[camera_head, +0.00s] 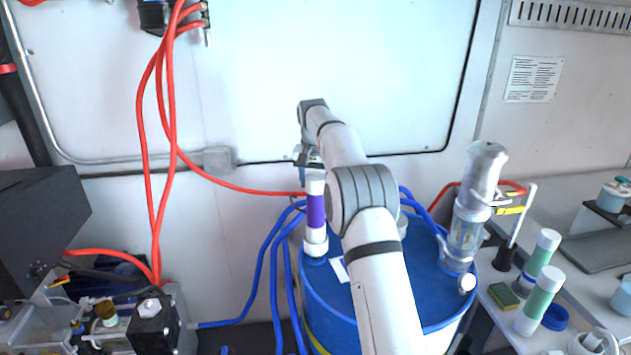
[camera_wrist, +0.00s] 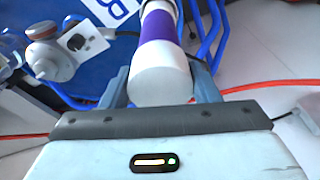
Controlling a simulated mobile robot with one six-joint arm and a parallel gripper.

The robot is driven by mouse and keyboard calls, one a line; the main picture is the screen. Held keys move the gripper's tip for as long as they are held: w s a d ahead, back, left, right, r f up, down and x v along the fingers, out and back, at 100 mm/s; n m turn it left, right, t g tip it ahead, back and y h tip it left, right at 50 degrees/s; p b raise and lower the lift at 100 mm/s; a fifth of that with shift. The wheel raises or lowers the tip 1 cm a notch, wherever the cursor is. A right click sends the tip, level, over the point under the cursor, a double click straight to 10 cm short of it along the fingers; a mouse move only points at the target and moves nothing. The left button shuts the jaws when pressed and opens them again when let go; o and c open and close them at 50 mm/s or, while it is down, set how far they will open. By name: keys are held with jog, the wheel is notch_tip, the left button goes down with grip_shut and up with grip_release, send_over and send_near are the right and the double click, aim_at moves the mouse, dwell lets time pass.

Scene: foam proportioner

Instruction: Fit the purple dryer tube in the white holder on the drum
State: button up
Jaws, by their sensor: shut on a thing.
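The dryer tube (camera_head: 316,208), white with a purple band, stands upright above the left rim of the blue drum (camera_head: 330,300). In the wrist view the tube (camera_wrist: 160,52) runs away from me, its white end nearest. My gripper (camera_head: 308,160) is at the tube's top; in the wrist view its two fingers (camera_wrist: 160,80) are shut on the white end, one on each side. The white holder (camera_head: 315,246) on the drum is in line with the tube's lower end. I cannot tell whether the tube is inside it or just above; the wrist view hides this.
A clear cylinder with a grey top (camera_head: 468,215) stands on the drum's right side. Blue hoses (camera_head: 275,265) hang left of the drum. Green-and-white tubes (camera_head: 540,298) stand on the right bench. My arm covers the drum's middle.

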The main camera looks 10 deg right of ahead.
jog(key=shift+f+b, duration=0.3)
jog(key=shift+f, duration=0.2)
jog(key=o, duration=1.3)
jog(key=shift+o, duration=0.2)
jog(key=shift+s+a+r+p, duration=0.1)
jog(key=shift+s+r, duration=0.15)
jog(key=shift+r, duration=1.45)
jog(key=shift+s+a+r+p, duration=0.1)
jog(key=shift+s+r, duration=0.1)
jog(key=shift+r, duration=1.55)
jog(key=shift+s+a+r+p, duration=0.1)
jog(key=shift+s+r, duration=0.15)
jog(key=shift+r, duration=1.45)
jog(key=shift+s+r, duration=0.1)
jog(key=shift+r, duration=0.15)
